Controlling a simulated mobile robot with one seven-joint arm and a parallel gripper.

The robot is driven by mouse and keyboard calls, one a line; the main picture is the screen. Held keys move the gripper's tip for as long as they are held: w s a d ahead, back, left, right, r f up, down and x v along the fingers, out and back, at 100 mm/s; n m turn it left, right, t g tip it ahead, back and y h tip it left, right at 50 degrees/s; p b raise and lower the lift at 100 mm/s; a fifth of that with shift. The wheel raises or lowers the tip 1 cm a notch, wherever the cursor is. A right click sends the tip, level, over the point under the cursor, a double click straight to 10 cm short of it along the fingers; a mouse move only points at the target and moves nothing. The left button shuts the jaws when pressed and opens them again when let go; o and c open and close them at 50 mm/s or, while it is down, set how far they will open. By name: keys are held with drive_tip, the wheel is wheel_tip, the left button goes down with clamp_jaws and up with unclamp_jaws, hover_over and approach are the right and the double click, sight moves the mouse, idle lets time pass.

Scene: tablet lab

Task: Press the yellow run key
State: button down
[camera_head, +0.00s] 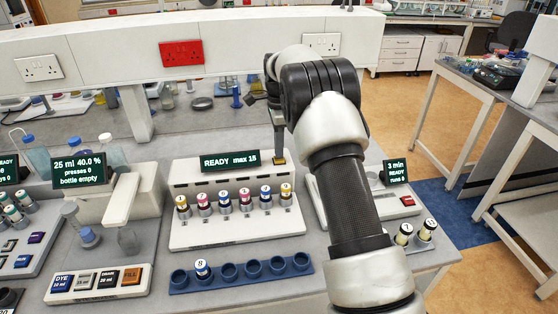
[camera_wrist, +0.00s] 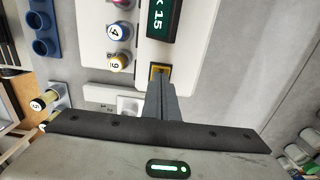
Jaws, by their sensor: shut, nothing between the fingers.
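The yellow key (camera_head: 279,161) is at the back right of the white tablet machine (camera_head: 240,225), right of its dark display (camera_head: 230,160) reading READY. My gripper (camera_head: 278,150) points down with its fingertips right at the key, partly covering it. In the wrist view the shut fingertips (camera_wrist: 162,76) overlap the near edge of the yellow key (camera_wrist: 159,70). Nothing is between the fingers. I cannot tell whether the tips touch the key or hover just above it.
Several colour-capped vials (camera_head: 225,202) stand in a row on the machine. A blue rack (camera_head: 240,273) in front holds one vial (camera_head: 202,269). A key panel (camera_head: 100,283) is at the left. A 3 min timer display (camera_head: 396,172) and two vials stand right of my arm.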

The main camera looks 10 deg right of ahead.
drive_tip(key=shift+f, duration=0.6)
drive_tip(key=shift+r, duration=0.1)
drive_tip(key=shift+r+p, duration=1.6)
drive_tip(key=shift+r, duration=0.4)
wheel_tip(320, 180, up, 8)
drive_tip(key=p, duration=0.1)
drive_tip(key=shift+p, duration=0.3)
